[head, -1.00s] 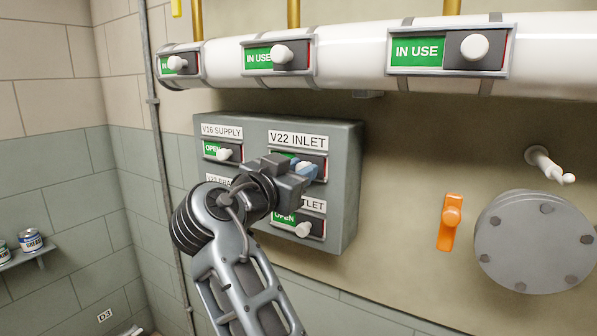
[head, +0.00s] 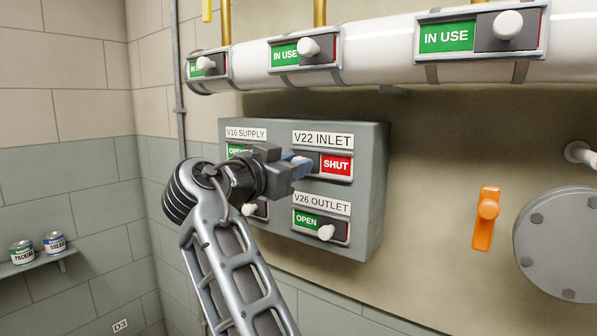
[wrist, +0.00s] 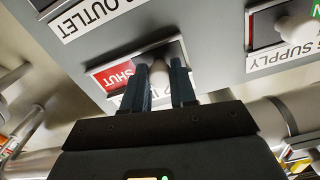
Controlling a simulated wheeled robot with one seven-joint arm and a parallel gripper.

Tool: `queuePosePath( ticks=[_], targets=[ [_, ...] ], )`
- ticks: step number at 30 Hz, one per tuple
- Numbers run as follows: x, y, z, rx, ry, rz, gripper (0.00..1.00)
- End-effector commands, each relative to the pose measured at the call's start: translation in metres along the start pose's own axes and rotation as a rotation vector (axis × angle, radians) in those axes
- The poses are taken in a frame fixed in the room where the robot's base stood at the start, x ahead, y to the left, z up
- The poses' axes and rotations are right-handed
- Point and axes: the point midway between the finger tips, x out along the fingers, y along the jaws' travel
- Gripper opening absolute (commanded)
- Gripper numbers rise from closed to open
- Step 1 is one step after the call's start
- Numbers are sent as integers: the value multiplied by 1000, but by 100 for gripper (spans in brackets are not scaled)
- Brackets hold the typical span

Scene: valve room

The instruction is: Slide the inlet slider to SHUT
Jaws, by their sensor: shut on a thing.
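The V22 INLET slider plate (head: 322,165) is on the grey valve panel (head: 368,185). Its red SHUT field shows at the right, and no green shows on it. My gripper (head: 301,168) is at the left end of this slider and partly covers it. In the wrist view the picture is turned over; my gripper (wrist: 160,78) has its two dark fingers closed around the pale round inlet knob (wrist: 159,82), beside the red SHUT field (wrist: 117,75). The slot's far end is partly hidden by my fingers.
V26 OUTLET (head: 320,222) sits below and reads OPEN. V16 SUPPLY (head: 246,134) is at upper left, partly hidden by my arm. A white pipe (head: 380,60) with several IN USE sliders runs above. An orange handle (head: 487,210) is at right.

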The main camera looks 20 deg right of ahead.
Motion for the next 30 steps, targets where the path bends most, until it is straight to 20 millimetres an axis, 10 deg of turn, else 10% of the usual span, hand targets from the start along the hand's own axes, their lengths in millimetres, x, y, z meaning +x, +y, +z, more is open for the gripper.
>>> queuePosePath(
  ticks=[3,4,12,22,30],
  targets=[
    [-1,-3,-1,0,0,-11,0],
    [-1,-4,-1,0,0,-12,27],
    [-1,-3,0,0,0,-9,53],
    [-7,-2,1,0,0,-9,53],
    [-49,-2,2,0,0,-11,53]
  ],
)
